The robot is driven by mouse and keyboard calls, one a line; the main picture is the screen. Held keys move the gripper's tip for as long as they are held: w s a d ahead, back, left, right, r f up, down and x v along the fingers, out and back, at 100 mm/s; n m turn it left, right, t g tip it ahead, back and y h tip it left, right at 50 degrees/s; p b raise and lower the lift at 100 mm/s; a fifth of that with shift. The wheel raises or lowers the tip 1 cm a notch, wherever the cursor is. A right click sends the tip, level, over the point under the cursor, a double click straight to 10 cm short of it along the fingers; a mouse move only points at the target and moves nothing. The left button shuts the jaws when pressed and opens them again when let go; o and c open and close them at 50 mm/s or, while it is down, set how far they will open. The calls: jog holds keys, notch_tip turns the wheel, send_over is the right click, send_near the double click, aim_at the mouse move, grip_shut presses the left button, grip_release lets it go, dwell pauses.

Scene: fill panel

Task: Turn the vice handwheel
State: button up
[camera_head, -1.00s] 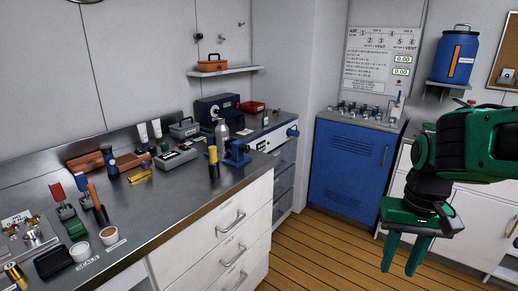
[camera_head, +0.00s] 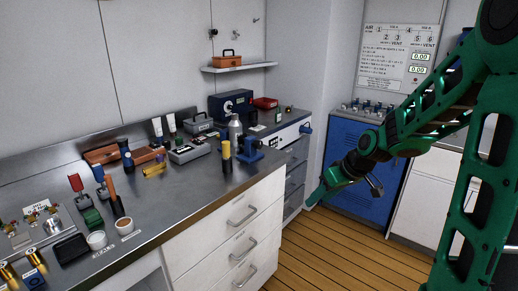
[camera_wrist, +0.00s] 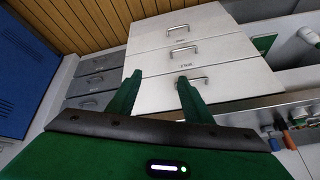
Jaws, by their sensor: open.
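A small blue vice (camera_head: 249,151) stands on the grey countertop (camera_head: 190,192), near its front right edge. A bar at its right side shows, but the handwheel is too small to make out clearly. My gripper (camera_head: 312,201) is in front of the drawers and right of the vice, apart from it and lower in the picture. In the wrist view my gripper (camera_wrist: 157,82) shows two green fingers spread apart with nothing between them. The vice is not recognisable in the wrist view.
A black and yellow cylinder (camera_head: 226,157) and a silver bottle (camera_head: 235,128) stand close left of the vice. White drawers (camera_head: 240,212) with handles lie below the counter. A blue cabinet (camera_head: 350,150) stands behind my arm. The wooden floor (camera_head: 315,255) is clear.

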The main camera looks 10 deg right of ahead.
jog(key=w+a+n+t+y, duration=0.2)
jog(key=w+a+t+y, duration=0.3)
jog(key=w, duration=0.9)
jog(key=m+t+y, duration=0.1)
jog(key=t+y, duration=0.1)
jog(key=t, duration=0.3)
send_near(260, 145)
jog(key=x, duration=0.9)
jog(key=shift+w, duration=0.1)
jog(key=shift+c, duration=0.7)
